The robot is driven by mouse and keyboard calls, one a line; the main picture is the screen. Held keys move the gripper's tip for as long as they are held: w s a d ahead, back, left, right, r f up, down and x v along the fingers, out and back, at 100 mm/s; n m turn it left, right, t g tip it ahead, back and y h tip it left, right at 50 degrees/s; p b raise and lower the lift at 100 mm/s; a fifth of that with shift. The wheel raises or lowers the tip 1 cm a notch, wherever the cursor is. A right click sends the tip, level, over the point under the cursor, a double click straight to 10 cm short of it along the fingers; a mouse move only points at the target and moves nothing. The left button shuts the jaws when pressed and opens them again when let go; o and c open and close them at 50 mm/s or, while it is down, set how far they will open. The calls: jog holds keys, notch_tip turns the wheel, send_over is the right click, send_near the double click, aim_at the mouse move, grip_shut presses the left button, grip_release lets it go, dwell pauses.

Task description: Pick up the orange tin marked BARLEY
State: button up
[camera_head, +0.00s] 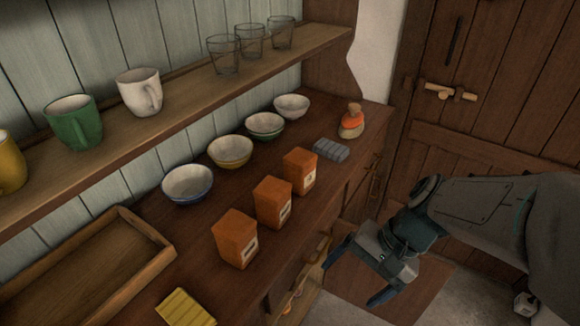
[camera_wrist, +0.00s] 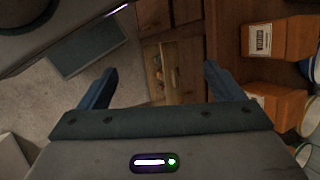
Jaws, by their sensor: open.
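Three orange tins stand in a row on the wooden counter: a near tin (camera_head: 235,239), a middle tin (camera_head: 272,202) and a far tin (camera_head: 300,171). Each has a pale label on its right-hand side, too small to read, so I cannot tell which is marked BARLEY. In the wrist view one orange tin (camera_wrist: 283,39) shows a label with blurred dark lettering, and another tin (camera_wrist: 278,104) is partly cut off by my gripper body. My gripper (camera_head: 360,271) is open and empty, off the counter's front edge, to the right of the tins and touching none.
Several bowls (camera_head: 187,184) stand behind the tins, below a shelf (camera_head: 180,110) with mugs and glasses. A wooden tray (camera_head: 90,268), a yellow cloth (camera_head: 185,308), a grey block (camera_head: 331,150) and an orange-topped jar (camera_head: 352,122) are also on the counter. A drawer (camera_head: 312,262) below looks open.

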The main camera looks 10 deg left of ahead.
jog(key=w+a+m+g+y, duration=0.1)
jog(key=w+a+m+y, duration=0.1)
jog(key=a+m+y, duration=0.25)
jog(key=m+t+y, duration=0.7)
jog(key=m+t, duration=0.2)
jog(key=m, duration=0.4)
send_near(285, 203)
jog(key=a, duration=0.2)
jog(key=p+x, duration=0.1)
jog(key=x, duration=0.7)
jog(key=shift+w+a+r, duration=0.1)
jog(key=shift+w+a, duration=0.2)
jog(key=shift+w, duration=0.05)
jog(key=shift+p+x, duration=0.65)
jog(key=shift+x, duration=1.7)
jog(key=shift+w+d, duration=0.1)
jog(key=shift+w, duration=0.05)
jog(key=c, duration=1.3)
